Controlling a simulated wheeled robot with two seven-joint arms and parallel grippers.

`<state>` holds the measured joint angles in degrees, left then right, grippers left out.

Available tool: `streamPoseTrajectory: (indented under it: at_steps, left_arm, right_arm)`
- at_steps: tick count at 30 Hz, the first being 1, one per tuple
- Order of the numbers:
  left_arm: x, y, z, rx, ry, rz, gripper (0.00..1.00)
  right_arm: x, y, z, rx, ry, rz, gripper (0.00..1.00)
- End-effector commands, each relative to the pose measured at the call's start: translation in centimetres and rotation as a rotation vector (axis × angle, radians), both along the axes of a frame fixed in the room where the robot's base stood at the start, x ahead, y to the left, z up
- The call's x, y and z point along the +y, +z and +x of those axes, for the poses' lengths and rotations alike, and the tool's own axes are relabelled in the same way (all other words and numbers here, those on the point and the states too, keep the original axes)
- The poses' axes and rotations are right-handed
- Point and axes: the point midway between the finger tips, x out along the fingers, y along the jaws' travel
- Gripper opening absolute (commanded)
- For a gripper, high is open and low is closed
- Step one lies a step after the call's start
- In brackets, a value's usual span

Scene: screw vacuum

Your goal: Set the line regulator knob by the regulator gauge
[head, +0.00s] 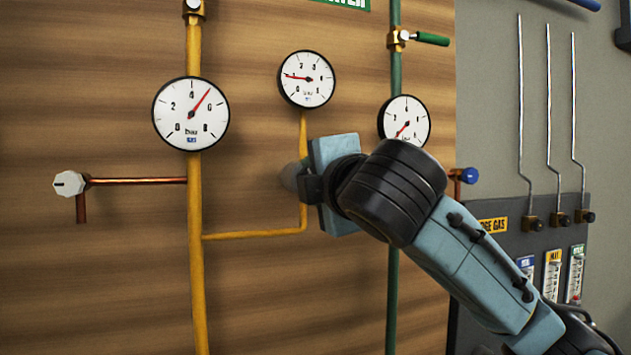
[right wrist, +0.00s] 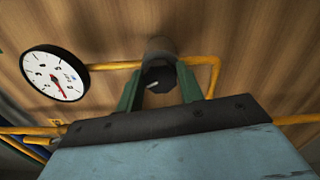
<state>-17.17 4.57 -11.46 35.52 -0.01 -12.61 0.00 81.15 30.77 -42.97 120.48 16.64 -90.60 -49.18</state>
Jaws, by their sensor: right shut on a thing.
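The line regulator knob is a dark grey cylinder that sticks out from the wooden panel. In the head view its end (head: 289,177) shows just left of my right gripper (head: 303,182), which hides the rest. In the right wrist view the knob (right wrist: 157,62) stands between the two green fingers of my right gripper (right wrist: 158,88), shut on it. A pale mark shows on its dark face. The white round regulator gauge (head: 306,79) is above, on the thin yellow pipe. Its red needle points left, near the 1. The gauge (right wrist: 55,75) is also in the right wrist view. My left gripper is out of view.
A larger gauge (head: 190,113) on the thick yellow pipe (head: 195,275) reads about 5. Another gauge (head: 404,118), partly behind my right arm, is by the green pipe (head: 391,305). A white knob (head: 68,183) ends a copper pipe at left. Metal rods (head: 549,110) stand at right.

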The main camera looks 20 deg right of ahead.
Motion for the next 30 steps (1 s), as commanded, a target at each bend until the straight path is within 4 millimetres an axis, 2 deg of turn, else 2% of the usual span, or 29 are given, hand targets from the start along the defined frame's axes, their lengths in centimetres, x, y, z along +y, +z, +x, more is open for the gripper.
streamPoseTrajectory:
  at_steps: [10, 11, 15, 25, 30]
  left_arm:
    - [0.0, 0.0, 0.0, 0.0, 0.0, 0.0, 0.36]
    - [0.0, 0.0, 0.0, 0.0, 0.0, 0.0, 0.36]
    - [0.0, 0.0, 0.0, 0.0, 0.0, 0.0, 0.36]
    - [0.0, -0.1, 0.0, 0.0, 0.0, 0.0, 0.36]
    - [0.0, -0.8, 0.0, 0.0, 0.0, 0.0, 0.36]
  right_arm:
    - [0.0, 0.0, 0.0, 0.0, -0.002, 0.002, 0.14]
    - [0.0, 0.0, 0.0, 0.0, -0.002, 0.002, 0.39]
    - [0.0, 0.0, 0.0, 0.0, -0.001, 0.002, 0.58]
    - [0.0, 0.0, -0.2, -0.001, 0.0, 0.001, 0.59]
    - [0.0, -0.1, -2.3, -0.005, 0.002, 0.002, 0.59]
